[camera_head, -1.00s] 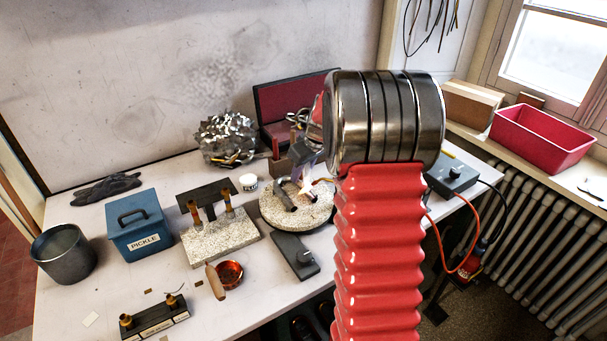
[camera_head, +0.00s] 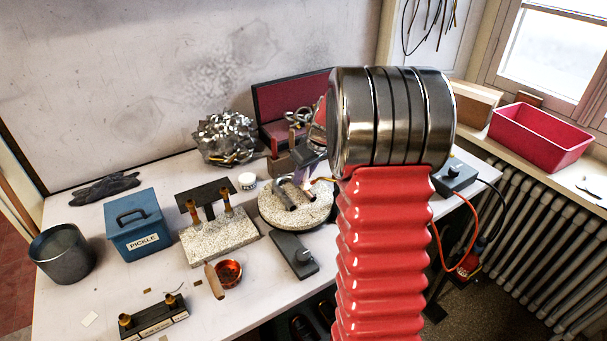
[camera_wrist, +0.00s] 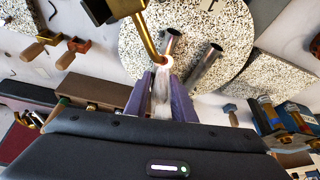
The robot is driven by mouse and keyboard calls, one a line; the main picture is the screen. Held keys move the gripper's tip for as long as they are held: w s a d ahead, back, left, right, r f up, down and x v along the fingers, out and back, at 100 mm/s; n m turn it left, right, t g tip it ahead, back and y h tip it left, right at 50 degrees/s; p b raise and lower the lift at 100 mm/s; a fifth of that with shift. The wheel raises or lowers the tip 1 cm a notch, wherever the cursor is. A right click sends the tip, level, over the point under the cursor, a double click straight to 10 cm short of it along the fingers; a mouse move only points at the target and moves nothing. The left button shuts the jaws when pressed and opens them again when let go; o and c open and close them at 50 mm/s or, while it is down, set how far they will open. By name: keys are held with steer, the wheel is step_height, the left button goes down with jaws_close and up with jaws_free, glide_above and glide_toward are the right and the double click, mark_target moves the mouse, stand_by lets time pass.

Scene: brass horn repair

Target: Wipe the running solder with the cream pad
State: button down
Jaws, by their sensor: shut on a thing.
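In the wrist view my gripper (camera_wrist: 161,90) has its two purple fingers shut on the pale cream pad (camera_wrist: 160,107). The pad's far end is close to a small glowing orange ring (camera_wrist: 163,62) at the hot joint; I cannot tell if they touch. A brass tube (camera_wrist: 148,35) comes down to that ring, and a grey metal tube (camera_wrist: 172,40) lies just beyond it. Running solder itself is too small to make out. In the head view my gripper (camera_head: 306,178) is over the round speckled board (camera_head: 318,212), partly hidden by my arm.
A second grey tube (camera_wrist: 205,62) lies to the right on the board. A small white jar (camera_head: 247,181) stands behind.

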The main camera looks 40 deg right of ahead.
steer(key=shift+w, duration=0.1)
steer(key=shift+w, duration=0.85)
steer(key=shift+s, duration=0.1)
steer(key=shift+s, duration=0.85)
steer(key=shift+w, duration=0.1)
steer(key=shift+w+r, duration=0.2)
steer(key=shift+w, duration=0.95)
steer(key=shift+r, duration=0.1)
